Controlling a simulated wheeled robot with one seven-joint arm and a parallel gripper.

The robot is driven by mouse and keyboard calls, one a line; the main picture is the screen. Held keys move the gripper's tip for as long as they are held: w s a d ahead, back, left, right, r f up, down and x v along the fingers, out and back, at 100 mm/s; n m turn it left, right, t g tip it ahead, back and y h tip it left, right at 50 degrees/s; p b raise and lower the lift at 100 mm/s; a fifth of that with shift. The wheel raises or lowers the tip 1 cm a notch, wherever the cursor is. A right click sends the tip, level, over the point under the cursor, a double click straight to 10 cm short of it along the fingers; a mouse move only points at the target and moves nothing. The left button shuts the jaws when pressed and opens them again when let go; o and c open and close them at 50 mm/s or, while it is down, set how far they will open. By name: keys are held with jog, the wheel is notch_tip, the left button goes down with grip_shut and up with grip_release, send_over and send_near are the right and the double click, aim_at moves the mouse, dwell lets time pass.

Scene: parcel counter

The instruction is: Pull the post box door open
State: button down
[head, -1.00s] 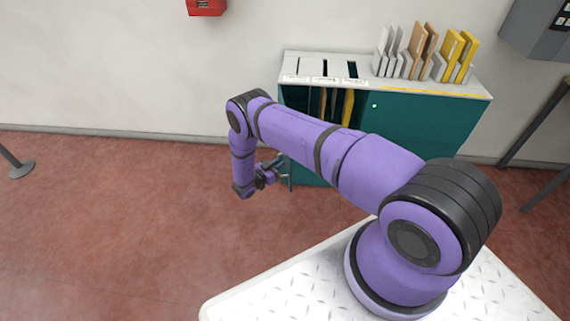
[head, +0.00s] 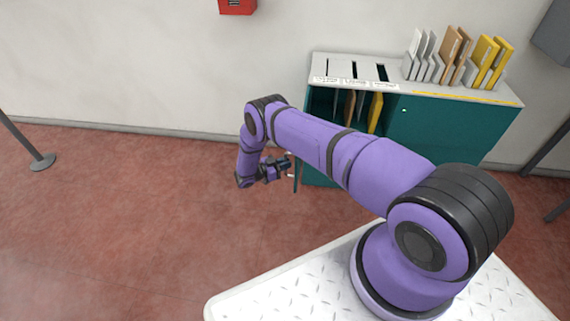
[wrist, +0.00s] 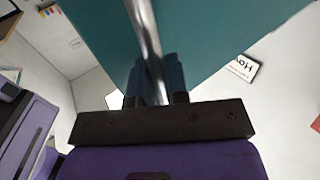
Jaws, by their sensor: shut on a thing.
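The post box (head: 440,133) is a teal cabinet with a pale slotted top by the wall. Its left compartment is open to view, with several envelopes inside. The door (head: 296,174) stands out from the left front of the cabinet, seen almost edge-on as a thin teal strip. In the wrist view the door's teal face (wrist: 215,35) fills the top, with a metal bar handle (wrist: 143,25) across it. My gripper (head: 287,166) is at the door. In the wrist view its dark fingers (wrist: 157,82) are shut around the bar; their tips are partly hidden.
Files and folders (head: 455,58) stand on the right of the cabinet top. A post with a round base (head: 40,162) stands at far left. A red box (head: 237,5) hangs on the wall. The red floor left of the cabinet is clear.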

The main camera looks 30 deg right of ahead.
jog(key=c, duration=1.2)
grip_release()
jog(key=shift+o, duration=0.2)
jog(key=a, duration=1)
jog(key=shift+a, duration=0.35)
jog(key=shift+w, duration=0.1)
